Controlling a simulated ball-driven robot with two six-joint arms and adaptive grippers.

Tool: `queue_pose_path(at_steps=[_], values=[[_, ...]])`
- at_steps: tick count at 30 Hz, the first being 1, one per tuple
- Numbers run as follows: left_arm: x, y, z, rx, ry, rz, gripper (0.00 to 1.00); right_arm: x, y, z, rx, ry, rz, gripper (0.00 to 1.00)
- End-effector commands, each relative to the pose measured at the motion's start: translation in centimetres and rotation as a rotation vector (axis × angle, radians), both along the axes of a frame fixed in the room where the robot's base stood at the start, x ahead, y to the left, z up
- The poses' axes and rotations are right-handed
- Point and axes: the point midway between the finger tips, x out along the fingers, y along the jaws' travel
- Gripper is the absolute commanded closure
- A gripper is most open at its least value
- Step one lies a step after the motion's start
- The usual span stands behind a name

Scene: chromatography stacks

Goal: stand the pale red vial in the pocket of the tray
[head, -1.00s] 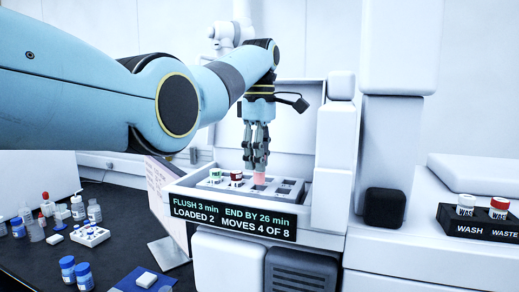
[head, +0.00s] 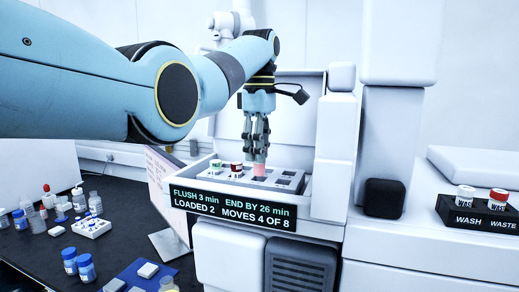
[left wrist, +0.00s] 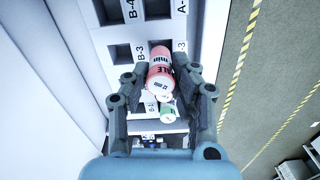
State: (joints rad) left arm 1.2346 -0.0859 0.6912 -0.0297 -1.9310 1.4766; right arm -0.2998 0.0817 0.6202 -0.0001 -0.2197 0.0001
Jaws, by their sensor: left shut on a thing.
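The pale red vial (head: 259,170) is held upright between the fingers of my left gripper (head: 258,152), over the middle of the white tray (head: 207,176). In the left wrist view the vial (left wrist: 159,74) sits between the two fingers of the gripper (left wrist: 160,84). Tray pockets lettered B-4 and B-3 show beyond it, and an open pocket (left wrist: 121,53) is beside it. I cannot tell whether the vial's lower end is above a pocket or just inside it. A green-capped vial (head: 215,164) and a dark-red-capped vial (head: 236,166) stand in the tray. My right gripper is out of view.
The tray sits in a white instrument with a display (head: 232,210) on its front. A white column (head: 336,150) stands close to its right. Bottles and a small rack (head: 91,228) crowd the left bench.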

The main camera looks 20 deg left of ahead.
Motion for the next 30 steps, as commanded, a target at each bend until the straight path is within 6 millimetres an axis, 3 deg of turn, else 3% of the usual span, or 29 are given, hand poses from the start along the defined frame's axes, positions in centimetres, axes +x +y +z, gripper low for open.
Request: queue_pose_path(at_steps=[21,30], values=[[-0.1,0.0,-2.4,0.000,0.000,0.000,1.00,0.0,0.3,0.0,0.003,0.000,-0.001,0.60],[-0.1,0.0,-2.6,0.000,0.000,0.000,1.00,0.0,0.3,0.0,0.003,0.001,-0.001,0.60]])
